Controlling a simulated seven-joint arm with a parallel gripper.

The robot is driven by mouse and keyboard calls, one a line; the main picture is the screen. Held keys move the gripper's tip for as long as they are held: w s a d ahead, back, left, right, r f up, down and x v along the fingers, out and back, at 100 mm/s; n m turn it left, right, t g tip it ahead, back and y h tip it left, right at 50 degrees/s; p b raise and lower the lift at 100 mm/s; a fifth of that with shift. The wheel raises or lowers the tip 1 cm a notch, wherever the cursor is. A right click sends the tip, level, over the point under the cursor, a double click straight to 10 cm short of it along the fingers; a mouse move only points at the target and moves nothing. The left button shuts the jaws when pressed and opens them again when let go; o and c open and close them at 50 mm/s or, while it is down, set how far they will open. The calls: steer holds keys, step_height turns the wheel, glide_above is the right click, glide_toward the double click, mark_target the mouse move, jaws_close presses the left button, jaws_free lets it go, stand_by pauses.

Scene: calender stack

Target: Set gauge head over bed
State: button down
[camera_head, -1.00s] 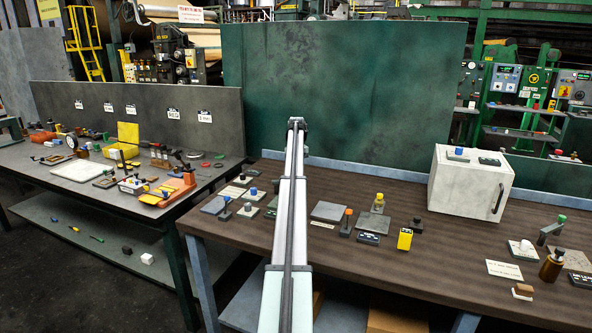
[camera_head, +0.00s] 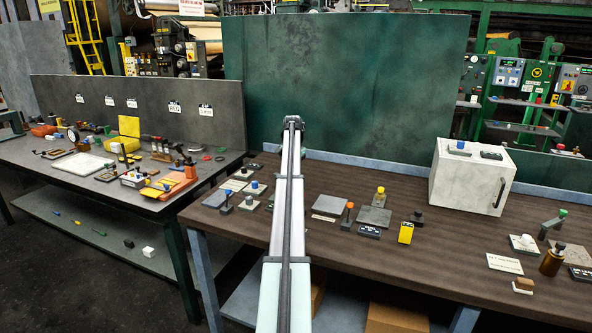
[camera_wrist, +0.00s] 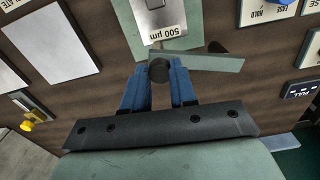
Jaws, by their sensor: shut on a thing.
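In the wrist view my gripper (camera_wrist: 158,84) has its two blue fingers closed on a dark round knob (camera_wrist: 158,70). A flat grey-green bar (camera_wrist: 205,61) reaches right from the knob; it looks like the gauge head, but I cannot be sure. The bar lies in front of the lower edge of a pale plate (camera_wrist: 128,22) carrying a grey block and a "500 µm" label (camera_wrist: 165,33). Contact or height above it cannot be told. In the head view the end of my arm is over the dark bench, and the fingers and held thing are hidden. Which plate is the bed is unclear.
The brown bench (camera_head: 340,270) holds several grey plates, a yellow block (camera_head: 405,232), a dark knob (camera_head: 417,218) and a white box (camera_head: 470,176). A green panel (camera_head: 345,85) stands behind. In the wrist view, bare plates (camera_wrist: 66,38) lie left and labelled blocks (camera_wrist: 262,10) right.

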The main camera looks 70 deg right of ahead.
steer(key=shift+w+a+m, duration=0.35)
steer(key=shift+a+m, duration=0.35)
steer(key=shift+m, duration=0.25)
steer(key=shift+w+a+m, duration=0.35)
steer(key=shift+a+m, duration=0.3)
steer(key=shift+m, duration=0.3)
steer(key=c, duration=0.9)
jaws_free()
steer(key=shift+r, duration=0.1)
step_height(320, 180, up, 14)
steer(key=shift+w+a+f, duration=0.1)
steer(key=shift+f, duration=0.1)
